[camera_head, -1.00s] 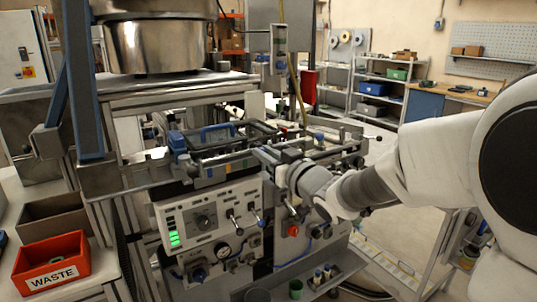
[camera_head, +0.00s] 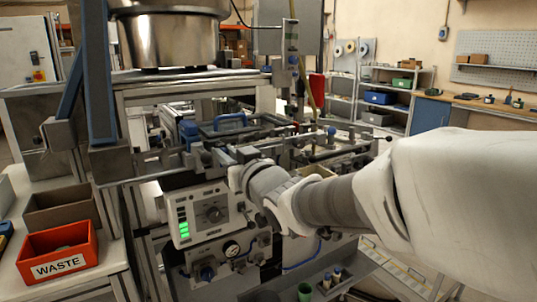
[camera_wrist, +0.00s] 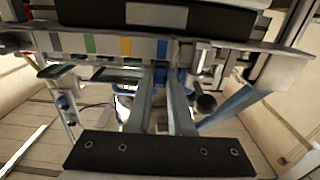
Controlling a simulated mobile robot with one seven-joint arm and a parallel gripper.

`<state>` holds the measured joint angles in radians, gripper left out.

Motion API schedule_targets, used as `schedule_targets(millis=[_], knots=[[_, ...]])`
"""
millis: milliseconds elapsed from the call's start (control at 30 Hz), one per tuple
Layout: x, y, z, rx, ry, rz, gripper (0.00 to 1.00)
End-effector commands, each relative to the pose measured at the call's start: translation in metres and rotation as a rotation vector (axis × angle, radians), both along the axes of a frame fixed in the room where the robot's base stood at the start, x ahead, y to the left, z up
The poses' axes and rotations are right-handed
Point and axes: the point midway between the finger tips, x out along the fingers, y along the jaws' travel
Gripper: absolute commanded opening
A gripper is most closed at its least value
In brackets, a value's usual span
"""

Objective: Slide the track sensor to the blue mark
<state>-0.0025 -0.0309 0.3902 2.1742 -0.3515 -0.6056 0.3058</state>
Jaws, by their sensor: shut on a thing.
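A pale rail crosses the upper wrist view. My gripper (camera_wrist: 160,78) reaches up to the rail just below that middle patch, right of the orange mark. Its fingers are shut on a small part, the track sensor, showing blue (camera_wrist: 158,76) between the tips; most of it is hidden. In the head view my gripper (camera_head: 236,160) is at the machine's front rail, and my wrist covers the marks.
Below the rail is a control panel (camera_head: 208,213) with knobs and green lights. A red waste bin (camera_head: 58,254) stands at the left. A dark rod end (camera_wrist: 205,103) is close right of my fingers.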

Motion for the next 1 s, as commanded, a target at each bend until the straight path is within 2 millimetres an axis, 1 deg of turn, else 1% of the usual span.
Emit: schedule_targets(millis=[33,100,167,200,467,567,633,767,1000], knots=[[-0.003,0.005,0.001,-0.001,-0.004,0.012,0.23],[-0.003,0.005,0.001,-0.001,-0.004,0.012,0.35],[-0.003,0.005,0.001,-0.001,-0.004,0.011,0.46],[-0.002,0.005,0.001,-0.001,-0.004,0.011,0.5],[-0.002,0.002,0.001,0.0,-0.004,0.006,0.5],[-0.005,0.0,0.002,-0.001,-0.003,0.005,0.5],[-0.01,-0.004,0.003,-0.001,-0.003,0.004,0.5],[-0.027,-0.015,0.003,-0.001,-0.003,0.004,0.5],[-0.068,-0.042,0.004,-0.003,-0.004,0.006,0.5]])
